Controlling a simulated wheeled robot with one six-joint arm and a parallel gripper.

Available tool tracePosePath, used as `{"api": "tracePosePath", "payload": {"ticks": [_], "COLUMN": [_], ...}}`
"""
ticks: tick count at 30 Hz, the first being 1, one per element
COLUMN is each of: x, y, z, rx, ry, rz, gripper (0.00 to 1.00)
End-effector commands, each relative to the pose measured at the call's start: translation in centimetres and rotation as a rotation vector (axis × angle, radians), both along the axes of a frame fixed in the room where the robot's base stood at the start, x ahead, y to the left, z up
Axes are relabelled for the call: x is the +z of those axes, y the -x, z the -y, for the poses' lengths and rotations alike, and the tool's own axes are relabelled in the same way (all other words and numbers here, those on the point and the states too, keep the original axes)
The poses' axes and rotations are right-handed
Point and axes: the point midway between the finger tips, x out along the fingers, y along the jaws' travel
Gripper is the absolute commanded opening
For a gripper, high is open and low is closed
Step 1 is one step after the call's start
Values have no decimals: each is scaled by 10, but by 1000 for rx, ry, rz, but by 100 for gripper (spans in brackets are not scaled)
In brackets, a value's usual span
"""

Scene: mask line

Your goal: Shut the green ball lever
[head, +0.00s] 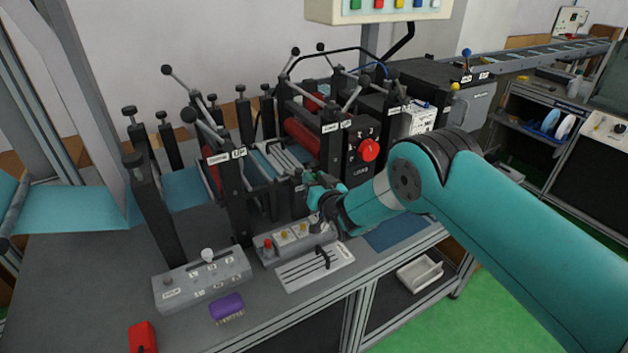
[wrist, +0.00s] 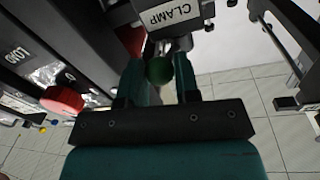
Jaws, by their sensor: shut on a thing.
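My gripper (wrist: 160,76) is shut on the green ball lever (wrist: 158,69). The green ball sits between its two fingers in the wrist view, just below a white label reading CLAMP (wrist: 171,13). In the head view my gripper (head: 318,188) is at the front of the machine, below and left of the red knob. The green ball cannot be made out there, as my gripper and arm cover that spot.
A red knob (head: 369,150) is close to my gripper and also shows in the wrist view (wrist: 62,100). Below stand a grey control box (head: 203,280) and a slotted plate (head: 314,268). A purple brush (head: 227,305) lies on the bench front. Black posts and ball-ended levers crowd the left.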

Motion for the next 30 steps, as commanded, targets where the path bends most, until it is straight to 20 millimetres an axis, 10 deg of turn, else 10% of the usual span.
{"api": "tracePosePath", "payload": {"ticks": [30], "x": [-7], "y": [14], "z": [-15], "rx": [-388], "ry": [-6], "rz": [4], "gripper": [6]}}
